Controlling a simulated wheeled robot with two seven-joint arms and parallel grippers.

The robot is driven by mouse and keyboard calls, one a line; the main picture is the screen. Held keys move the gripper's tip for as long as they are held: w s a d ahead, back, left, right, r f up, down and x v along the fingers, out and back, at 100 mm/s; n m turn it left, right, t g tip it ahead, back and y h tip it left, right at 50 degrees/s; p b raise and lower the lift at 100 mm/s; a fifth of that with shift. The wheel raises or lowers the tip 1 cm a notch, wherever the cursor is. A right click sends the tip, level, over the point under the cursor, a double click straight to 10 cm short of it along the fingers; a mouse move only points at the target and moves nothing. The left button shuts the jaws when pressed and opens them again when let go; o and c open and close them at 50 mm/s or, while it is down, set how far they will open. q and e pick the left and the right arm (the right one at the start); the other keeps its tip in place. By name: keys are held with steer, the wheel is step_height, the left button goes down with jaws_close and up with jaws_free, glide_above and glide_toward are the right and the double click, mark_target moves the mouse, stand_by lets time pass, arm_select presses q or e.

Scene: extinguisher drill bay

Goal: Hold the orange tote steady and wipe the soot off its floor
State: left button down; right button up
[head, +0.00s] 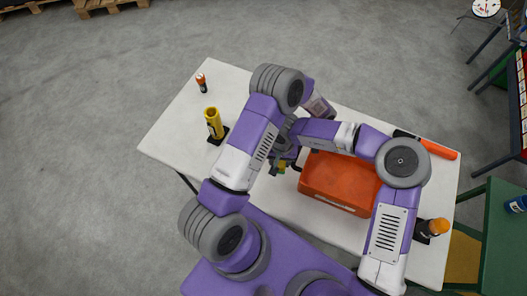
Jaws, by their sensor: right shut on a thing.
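The orange tote (333,184) stands on the white table, right of the middle. My right forearm crosses over its far edge, so part of its inside is hidden, and I cannot make out soot on its floor. My right gripper (281,166) is just left of the tote, shut on a small yellow and green thing (282,169), perhaps a sponge. Only a little of that thing shows. My left arm reaches over the table's far side. Its forearm passes behind my right arm, and its gripper is hidden.
On the white table (180,135) stand a yellow cylinder (213,122) and a small orange and black torch (202,82) at left. An orange tube (438,149) lies at right, and an orange-topped item (437,227) stands near the right edge. A green bench (505,250) is beyond.

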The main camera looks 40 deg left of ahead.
steer(key=d+r+n, duration=0.2)
steer(key=d+n, duration=0.1)
steer(key=d, duration=0.7)
steer(key=m, duration=0.7)
glide_toward(326, 182)
steer(key=shift+a+f, duration=0.15)
steer(key=shift+f, duration=2.35)
steer(key=shift+w+d+f, duration=0.15)
steer(key=shift+d+f, duration=0.35)
steer(key=shift+w+d, duration=0.2)
steer(key=shift+d, duration=1)
steer(key=a, duration=0.3)
steer(key=shift+s+a, duration=0.1)
steer(key=shift+s, duration=0.25)
steer(key=shift+a+r, duration=0.15)
step_height(326, 182, up, 8)
steer(key=shift+f, duration=0.2)
